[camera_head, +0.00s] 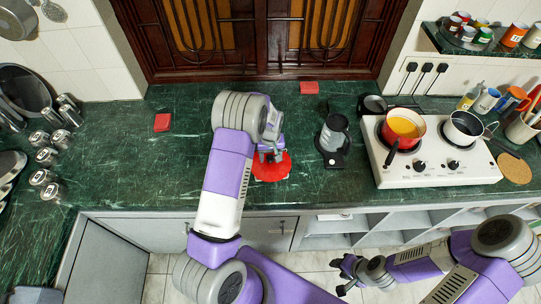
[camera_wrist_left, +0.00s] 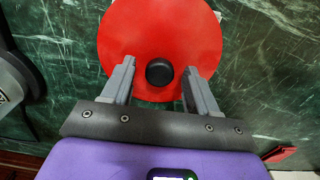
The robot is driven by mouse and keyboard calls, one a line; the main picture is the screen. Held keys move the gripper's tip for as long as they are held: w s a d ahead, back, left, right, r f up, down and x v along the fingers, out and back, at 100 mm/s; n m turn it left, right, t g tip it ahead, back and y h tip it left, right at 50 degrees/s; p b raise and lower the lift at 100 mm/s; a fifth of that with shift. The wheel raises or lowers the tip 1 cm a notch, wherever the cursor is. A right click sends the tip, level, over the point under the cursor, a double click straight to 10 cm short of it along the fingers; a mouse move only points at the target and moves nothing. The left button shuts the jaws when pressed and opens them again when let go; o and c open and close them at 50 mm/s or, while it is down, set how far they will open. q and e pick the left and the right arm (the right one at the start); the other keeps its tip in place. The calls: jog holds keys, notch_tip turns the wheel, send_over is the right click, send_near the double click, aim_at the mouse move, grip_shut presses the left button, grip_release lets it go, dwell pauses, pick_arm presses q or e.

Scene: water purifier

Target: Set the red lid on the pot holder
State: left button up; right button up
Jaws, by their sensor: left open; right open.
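The red lid (camera_head: 272,172) lies on the green marble counter, left of the black-and-grey appliance. In the left wrist view the lid (camera_wrist_left: 160,30) is a flat red disc with a black knob (camera_wrist_left: 159,72). My left gripper (camera_head: 270,155) is over the lid. Its open fingers (camera_wrist_left: 158,75) stand on either side of the knob, with visible gaps. The arm and gripper hide part of the lid in the head view. A round tan cork mat (camera_head: 514,168), apparently the pot holder, lies at the far right beside the stove. My right gripper (camera_head: 342,274) is open and empty in front of the counter.
A black-and-grey appliance (camera_head: 333,142) stands between lid and stove. Red square pieces (camera_head: 162,122) lie farther back.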

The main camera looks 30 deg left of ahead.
aim_at(270, 158)
pick_arm(q)
jog(key=shift+r, duration=0.4)
notch_tip(270, 158, up, 12)
jog(key=shift+f+p, duration=0.25)
jog(key=shift+p, duration=0.05)
pick_arm(e)
jog(key=shift+r, duration=0.4)
pick_arm(q)
jog(key=shift+s, duration=0.1)
pick_arm(e)
jog(key=shift+s, duration=0.1)
